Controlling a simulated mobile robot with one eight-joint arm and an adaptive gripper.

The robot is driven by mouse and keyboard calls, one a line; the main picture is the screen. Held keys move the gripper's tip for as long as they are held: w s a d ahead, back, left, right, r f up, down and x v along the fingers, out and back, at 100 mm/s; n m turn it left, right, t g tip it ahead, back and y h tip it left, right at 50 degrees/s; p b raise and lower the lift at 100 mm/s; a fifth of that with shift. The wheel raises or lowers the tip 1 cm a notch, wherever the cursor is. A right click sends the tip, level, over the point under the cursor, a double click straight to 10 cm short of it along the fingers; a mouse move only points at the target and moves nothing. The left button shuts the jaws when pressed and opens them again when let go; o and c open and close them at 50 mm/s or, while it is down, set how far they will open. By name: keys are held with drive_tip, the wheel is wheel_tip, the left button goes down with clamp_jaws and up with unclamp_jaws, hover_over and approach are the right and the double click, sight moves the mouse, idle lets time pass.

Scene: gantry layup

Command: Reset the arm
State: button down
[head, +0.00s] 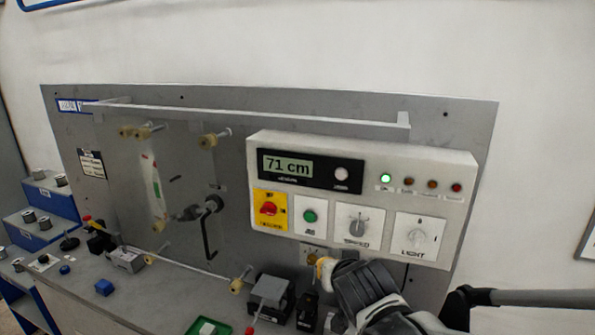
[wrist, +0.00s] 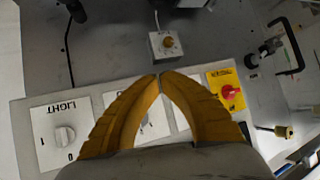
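My gripper (wrist: 159,76) has two curved yellow fingers, and their tips meet with nothing between them in the wrist view. In the head view my arm comes up from the lower right, and the gripper (head: 323,266) is just below the white control panel (head: 370,160). The panel also shows upside down behind the fingers in the wrist view (wrist: 28,125). A small box with a yellow-brown knob (wrist: 168,43) lies just beyond the fingertips. Whether the fingers touch anything cannot be told.
The panel carries a "71 cm" display (head: 288,165), a red-on-yellow switch (head: 270,210), a green button (head: 310,216) and a LIGHT knob (head: 419,238). A grey bench (head: 75,290) below holds several small blocks and a green tray (head: 200,326). A rail (head: 250,115) runs above.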

drive_tip(key=s+d+f+g+b, duration=0.2)
drive_tip(key=s+d+f+b, duration=0.3)
drive_tip(key=s, duration=0.5)
drive_tip(key=s+d+f+g+b, duration=0.2)
drive_tip(key=s+d+f+b, duration=0.3)
drive_tip(key=s+f, duration=0.5)
drive_tip(key=shift+s+n+h+b, duration=0.25)
drive_tip(key=shift+n+h+b, duration=0.05)
drive_tip(key=shift+b, duration=0.25)
drive_tip(key=shift+d, duration=0.1)
